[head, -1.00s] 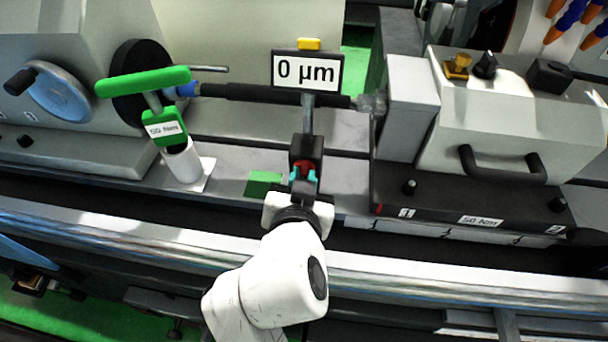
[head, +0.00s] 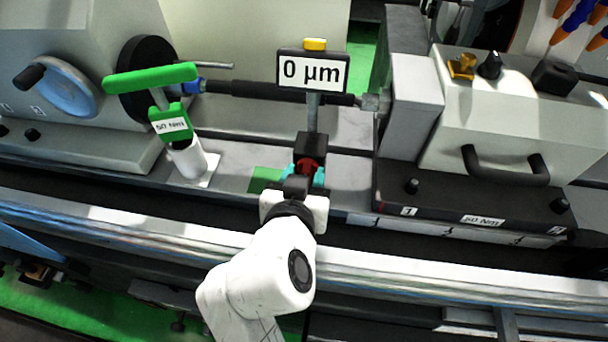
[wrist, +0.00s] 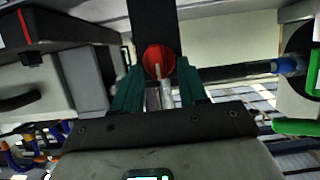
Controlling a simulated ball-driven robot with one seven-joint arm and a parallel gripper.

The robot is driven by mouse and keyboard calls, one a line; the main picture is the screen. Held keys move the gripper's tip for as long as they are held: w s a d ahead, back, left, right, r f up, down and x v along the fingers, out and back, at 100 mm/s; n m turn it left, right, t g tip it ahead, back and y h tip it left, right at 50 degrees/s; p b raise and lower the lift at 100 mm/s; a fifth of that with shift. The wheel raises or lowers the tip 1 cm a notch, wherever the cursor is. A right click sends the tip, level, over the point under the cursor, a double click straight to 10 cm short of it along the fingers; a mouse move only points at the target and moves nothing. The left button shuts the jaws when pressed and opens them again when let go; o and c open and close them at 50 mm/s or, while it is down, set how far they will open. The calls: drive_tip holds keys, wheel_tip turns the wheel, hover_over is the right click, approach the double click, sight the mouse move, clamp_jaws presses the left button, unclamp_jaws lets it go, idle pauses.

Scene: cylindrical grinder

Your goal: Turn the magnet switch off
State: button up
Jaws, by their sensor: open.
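The magnet switch is a red round knob (head: 307,165) on the front of a black magnet base (head: 310,146). In the wrist view the red knob (wrist: 158,60) faces me with a pale bar across it. The base carries a post with a display (head: 311,73) reading 0 µm. My gripper (head: 305,175) is at the knob, one teal finger on each side. In the wrist view my gripper (wrist: 159,84) is open, with the knob between and just beyond the fingertips. I cannot tell whether the fingers touch it.
A green-handled torque wrench (head: 173,124) stands in a white holder (head: 188,160) to the left. A dark shaft (head: 265,91) runs behind the display post. A tailstock with a black handle (head: 505,176) stands to the right. A silver rail (head: 430,265) crosses in front.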

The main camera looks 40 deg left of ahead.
drive_tip(key=b+v, duration=0.1)
drive_tip(key=v, duration=1)
drive_tip(key=shift+f, duration=0.1)
idle(0.4)
